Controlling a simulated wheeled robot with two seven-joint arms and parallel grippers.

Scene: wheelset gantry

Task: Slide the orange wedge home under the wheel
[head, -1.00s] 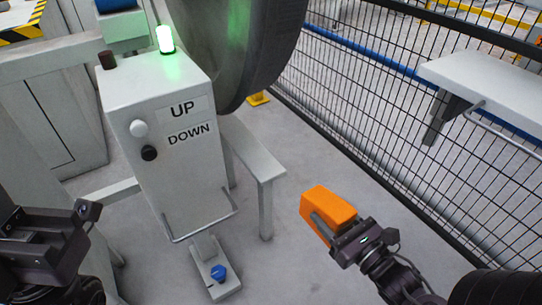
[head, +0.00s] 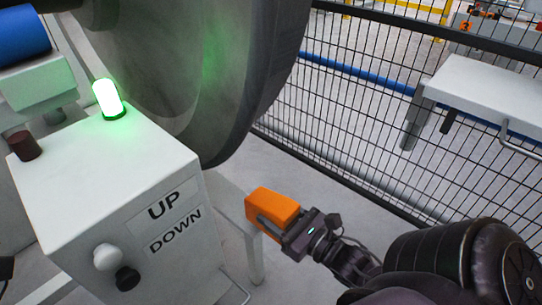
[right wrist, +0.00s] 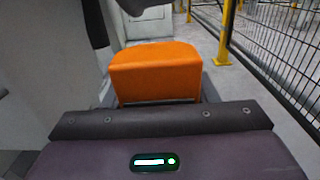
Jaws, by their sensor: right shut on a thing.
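The orange wedge (head: 272,207) is held in my right gripper (head: 284,222), to the right of the control box and below the wheel's lower edge in the head view. The wedge (right wrist: 156,72) also fills the middle of the right wrist view, in front of the gripper body (right wrist: 160,140). The large dark grey wheel (head: 215,80) stands behind the control box. The wedge looks apart from the wheel in the head view. A dark curved part at the upper left of the right wrist view is probably the wheel's edge. My left gripper is out of view.
The control box (head: 105,185) with UP and DOWN labels and a lit green lamp (head: 108,98) stands at left. A mesh fence (head: 370,130) runs along the right, with a white table (head: 490,95) behind it. A yellow post (right wrist: 222,40) stands beyond the wedge.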

